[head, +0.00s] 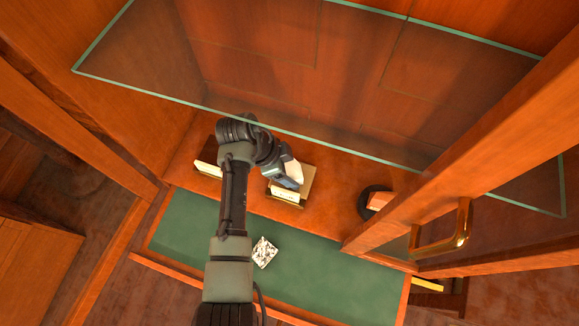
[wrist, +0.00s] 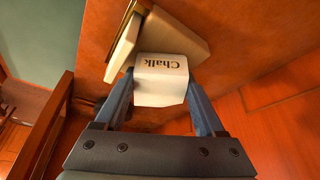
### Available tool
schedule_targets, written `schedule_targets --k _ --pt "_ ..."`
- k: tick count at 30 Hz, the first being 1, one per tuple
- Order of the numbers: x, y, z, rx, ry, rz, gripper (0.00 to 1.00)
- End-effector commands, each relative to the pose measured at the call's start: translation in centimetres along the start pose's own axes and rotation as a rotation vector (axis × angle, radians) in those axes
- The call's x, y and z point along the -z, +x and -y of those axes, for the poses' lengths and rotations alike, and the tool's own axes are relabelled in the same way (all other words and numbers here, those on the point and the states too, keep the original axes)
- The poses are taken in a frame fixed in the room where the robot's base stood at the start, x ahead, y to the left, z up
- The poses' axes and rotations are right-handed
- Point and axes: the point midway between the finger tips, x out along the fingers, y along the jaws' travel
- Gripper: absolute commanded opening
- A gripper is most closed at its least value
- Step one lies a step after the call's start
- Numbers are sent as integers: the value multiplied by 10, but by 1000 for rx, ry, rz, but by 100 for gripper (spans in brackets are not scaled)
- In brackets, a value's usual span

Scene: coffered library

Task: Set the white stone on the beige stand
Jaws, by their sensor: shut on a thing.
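The white stone (wrist: 161,88) is a pale block with the word "Chalk" on it, upside down in the wrist view. My gripper (wrist: 160,95) is shut on it, one blue finger on each side. In the head view the white stone (head: 295,171) shows at the end of my gripper (head: 288,178), over the beige stand (head: 306,187). The beige stand (wrist: 180,37) shows just beyond the stone in the wrist view, with a pale front plate. Whether the stone touches the stand I cannot tell; the stone and gripper hide part of it.
A glass shelf (head: 300,110) spans above the case. Another label stand (head: 208,169) is to the left; a round dark stand with an orange-tan block (head: 379,201) is to the right. A silvery lump (head: 264,252) lies on the green mat (head: 190,225).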

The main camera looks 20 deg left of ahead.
Motion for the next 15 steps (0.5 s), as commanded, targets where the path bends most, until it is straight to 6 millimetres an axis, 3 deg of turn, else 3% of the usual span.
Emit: schedule_targets --k 8,9,12,15 --pt "-1 3 0 1 1 -1 0" --pt "-1 3 0 1 1 0 79" --pt "-1 3 0 1 1 0 97" --pt "-1 3 0 0 0 0 100"
